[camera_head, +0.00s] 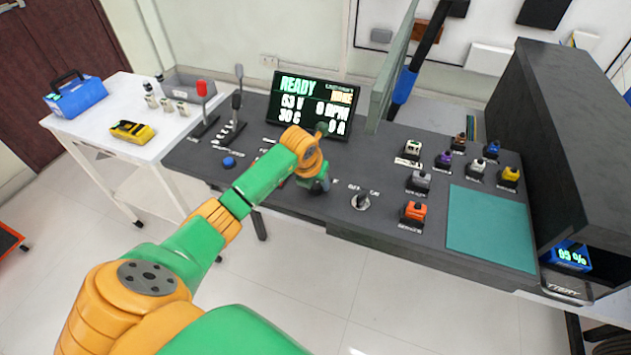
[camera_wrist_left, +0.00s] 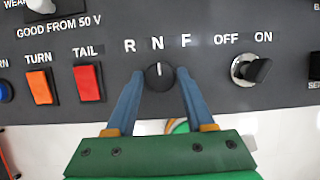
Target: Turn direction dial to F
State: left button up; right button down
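The direction dial (camera_wrist_left: 159,76) is a round black knob on the dark panel, below the letters R, N and F. Its white mark points up at N. My left gripper (camera_wrist_left: 160,80) has its two blue fingers one on each side of the dial, with a small gap visible on each side. The fingers are parted and nothing is clamped. In the head view my left gripper (camera_head: 318,187) is low over the front of the console, and the arm and hand hide the dial there. My right gripper is not in view.
The OFF/ON switch (camera_wrist_left: 249,70) is right of the dial. Orange TURN (camera_wrist_left: 39,87) and red TAIL (camera_wrist_left: 88,83) switches are left of it. The display (camera_head: 312,104) reads READY. A green panel (camera_head: 376,80) and several coloured connectors stand behind and right.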

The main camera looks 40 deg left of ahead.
pick_arm(q)
grip_shut()
jog(key=m+b, duration=0.1)
jog(key=m, duration=0.1)
jog(key=m+h+b, duration=0.1)
jog(key=m+b, duration=0.1)
jog(key=shift+a+f+h, duration=0.15)
jog(key=shift+a+h, duration=0.05)
jog(key=shift+h, duration=0.1)
jog(key=m+h+b, duration=0.1)
jog(key=m+b, duration=0.1)
jog(key=m, duration=0.1)
jog(key=shift+w+m+h+b, duration=0.1)
jog(key=shift+m+h+b, duration=0.5)
jog(key=shift+m, duration=0.4)
jog(key=o, duration=0.5)
grip_release()
jog(key=shift+g, duration=0.3)
